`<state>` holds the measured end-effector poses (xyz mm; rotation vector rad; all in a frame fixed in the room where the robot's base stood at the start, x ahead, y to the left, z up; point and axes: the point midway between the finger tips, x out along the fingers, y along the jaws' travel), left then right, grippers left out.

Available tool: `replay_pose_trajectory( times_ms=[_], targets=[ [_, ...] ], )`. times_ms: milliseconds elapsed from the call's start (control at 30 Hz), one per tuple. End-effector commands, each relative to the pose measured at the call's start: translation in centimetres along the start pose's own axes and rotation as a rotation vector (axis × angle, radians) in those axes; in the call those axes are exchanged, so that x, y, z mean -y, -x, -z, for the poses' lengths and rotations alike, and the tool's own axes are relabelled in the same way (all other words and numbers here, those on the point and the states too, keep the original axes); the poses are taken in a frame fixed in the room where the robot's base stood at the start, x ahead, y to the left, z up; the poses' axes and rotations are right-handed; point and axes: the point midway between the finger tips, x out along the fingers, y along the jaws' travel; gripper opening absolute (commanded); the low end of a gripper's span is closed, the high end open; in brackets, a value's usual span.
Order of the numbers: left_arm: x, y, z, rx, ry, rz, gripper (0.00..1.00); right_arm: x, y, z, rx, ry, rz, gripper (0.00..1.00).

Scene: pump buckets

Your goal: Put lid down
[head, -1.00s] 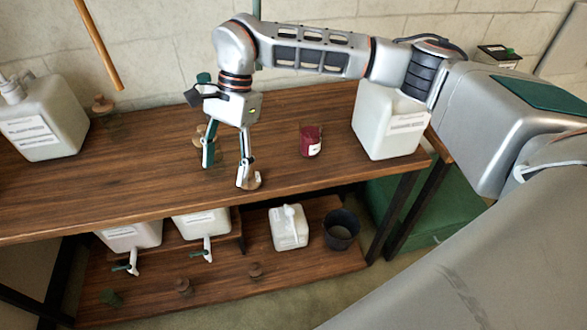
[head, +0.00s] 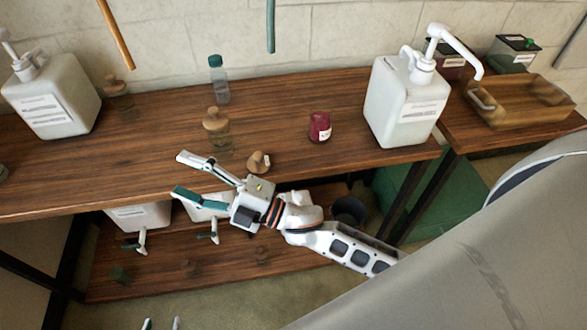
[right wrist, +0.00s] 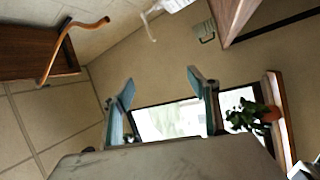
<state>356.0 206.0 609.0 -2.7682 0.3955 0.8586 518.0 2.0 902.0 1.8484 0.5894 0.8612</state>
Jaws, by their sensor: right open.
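A small round wooden lid (head: 259,162) lies on the wooden table (head: 310,170) near its front edge, apart from both grippers. It looks tilted onto its side. A glass jar with a wooden stopper (head: 217,130) stands behind it to the left. My right gripper (head: 180,175) is open and empty, to the left of the lid by the table's front edge. In the right wrist view its fingers (right wrist: 161,86) are spread with nothing between them. My left gripper (head: 161,324) shows only two separated fingertips at the bottom edge; the rest is out of frame.
A red jar (head: 320,127), a clear bottle (head: 217,78) and a white pump container (head: 403,105) stand on the table. Another pump container (head: 52,95) and a corked jar (head: 118,95) are at left. A wooden tray (head: 520,102) is at right. White canisters (head: 140,217) sit underneath.

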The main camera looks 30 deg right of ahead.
Motion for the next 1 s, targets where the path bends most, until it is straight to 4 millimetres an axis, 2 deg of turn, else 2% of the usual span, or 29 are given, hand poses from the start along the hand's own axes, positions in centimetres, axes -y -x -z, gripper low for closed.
replay_pose_trajectory(
  times_ms=[100, 167, 233, 300, 367, 400, 500, 533, 600, 700, 1000],
  targets=[
    [0.0, 0.0, 0.0, 0.000, 0.000, 0.000, 0.40, 3.9, 5.7, -4.5, 0.270, -0.283, 0.040, 0.60],
    [0.0, 0.0, 0.0, 0.000, 0.000, 0.000, 0.40, 6.1, 9.1, -6.3, 0.404, -0.420, 0.058, 0.60],
    [0.0, 0.0, 0.0, 0.000, 0.000, 0.000, 0.40, 8.6, 13.3, -7.8, 0.550, -0.563, 0.075, 0.60],
    [0.0, 0.0, 0.0, 0.000, 0.000, 0.000, 0.40, 11.1, 17.6, -8.6, 0.687, -0.695, 0.090, 0.60],
    [0.0, 0.0, 0.0, 0.000, 0.000, 0.000, 0.40, 13.1, 21.4, -8.9, 0.798, -0.799, 0.100, 0.60],
    [0.0, 0.0, 0.0, 0.000, 0.000, 0.000, 0.40, 14.3, 23.9, -8.8, 0.869, -0.863, 0.107, 0.60],
    [0.0, 0.0, 0.0, 0.000, 0.000, 0.000, 0.40, 16.7, 29.1, -8.3, 1.016, -0.991, 0.115, 0.60],
    [0.0, 0.0, 0.0, 0.000, 0.000, 0.000, 0.40, 17.2, 30.3, -8.1, 1.049, -1.021, 0.116, 0.60],
    [0.0, 0.0, 0.0, 0.000, 0.000, 0.000, 0.40, 18.0, 32.4, -7.7, 1.107, -1.070, 0.118, 0.60],
    [0.0, 0.0, 0.0, 0.000, 0.000, 0.000, 0.40, 18.6, 33.8, -7.3, 1.147, -1.103, 0.119, 0.60],
    [0.0, 0.0, 0.2, -0.002, 0.000, 0.000, 0.40, 18.6, 33.9, -7.2, 1.151, -1.107, 0.120, 0.60]
  ],
)
